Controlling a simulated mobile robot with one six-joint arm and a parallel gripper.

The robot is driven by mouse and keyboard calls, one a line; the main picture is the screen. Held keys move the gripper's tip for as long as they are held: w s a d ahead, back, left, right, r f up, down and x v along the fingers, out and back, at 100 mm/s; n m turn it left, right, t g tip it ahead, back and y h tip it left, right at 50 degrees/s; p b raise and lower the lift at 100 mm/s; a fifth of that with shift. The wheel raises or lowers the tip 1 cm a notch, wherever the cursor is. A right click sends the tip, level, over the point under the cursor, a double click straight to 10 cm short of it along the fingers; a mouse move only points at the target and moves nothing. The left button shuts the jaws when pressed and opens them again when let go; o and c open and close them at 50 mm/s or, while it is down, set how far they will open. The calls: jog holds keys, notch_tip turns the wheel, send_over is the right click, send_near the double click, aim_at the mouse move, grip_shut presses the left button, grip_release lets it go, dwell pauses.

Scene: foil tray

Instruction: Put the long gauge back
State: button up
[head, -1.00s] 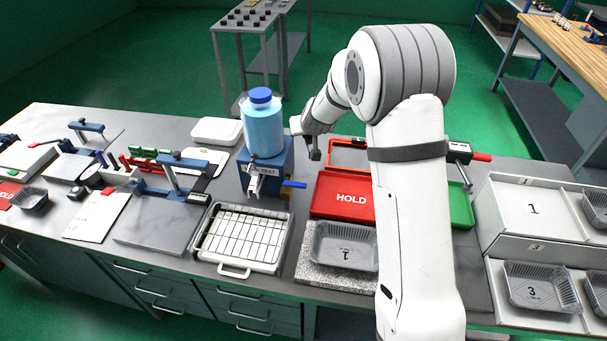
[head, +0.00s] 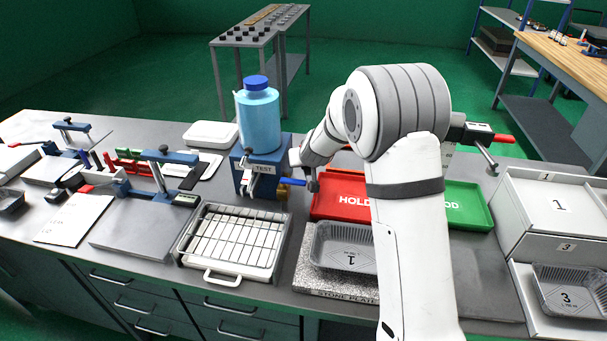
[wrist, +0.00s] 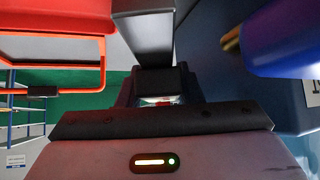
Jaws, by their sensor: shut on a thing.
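My gripper (head: 312,183) hangs between the blue test stand (head: 244,178) and the red HOLD tray (head: 335,192), close to the stand's blue lever (head: 291,181). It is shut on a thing. In the wrist view a grey bar (wrist: 143,30) with a dark block (wrist: 155,80) stands at the jaws (wrist: 158,98); I take this for the long gauge, but most of it is hidden. In the head view the held thing is too small to make out. Red and green gauge-like pieces (head: 130,155) stand on the left of the bench.
A blue-capped bottle (head: 259,115) tops the stand. A wire-rack tray (head: 230,240) and a foil tray (head: 342,248) on a stone plate (head: 335,285) lie in front. A green tray (head: 466,207) and a red-handled tool (head: 487,137) are at right, partly behind my arm.

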aim_at(305, 169)
jog(key=shift+f+b, duration=0.9)
jog(key=shift+f, duration=0.5)
jog(key=shift+f+b, duration=0.55)
jog(key=o, duration=1.1)
jog(key=shift+r, duration=0.1)
jog(key=shift+o, duration=0.2)
jog(key=shift+r+p, duration=0.2)
jog(key=shift+p, duration=0.1)
jog(key=p+v, duration=0.2)
jog(key=v, duration=0.3)
jog(key=p+v, duration=0.2)
jog(key=v, duration=0.4)
jog(key=shift+r, duration=0.45)
jog(key=shift+s+r, duration=0.25)
jog(key=shift+s, duration=0.15)
